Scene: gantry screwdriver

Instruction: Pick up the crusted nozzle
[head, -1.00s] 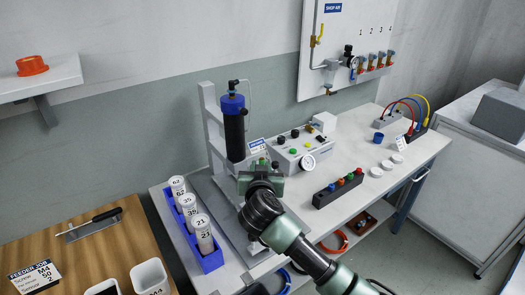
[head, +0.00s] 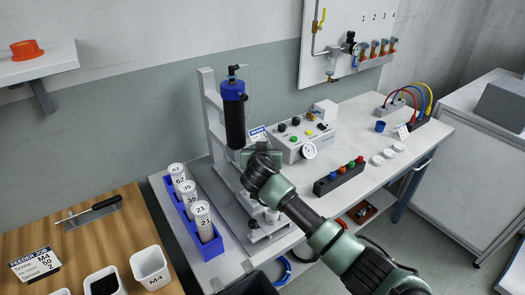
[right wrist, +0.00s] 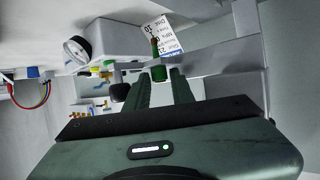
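The nozzle shows in the right wrist view as a small green hub (right wrist: 159,73) with a thin brownish, crusted-looking tip. My right gripper (right wrist: 160,82) has its two fingers close on either side of the hub, and they appear shut on it. In the head view my right gripper (head: 262,158) is beside the lower end of the black dispenser barrel (head: 235,122) with its blue cap. My arm hides the nozzle there, and I cannot tell whether it is still attached to the barrel. My left gripper is in neither view.
A grey stand (head: 211,118) holds the barrel. A blue rack (head: 207,250) with several labelled tubes stands left of it. A control box with a gauge (head: 309,150) and a black button strip (head: 338,177) are to the right. White caps (head: 378,160) lie farther right.

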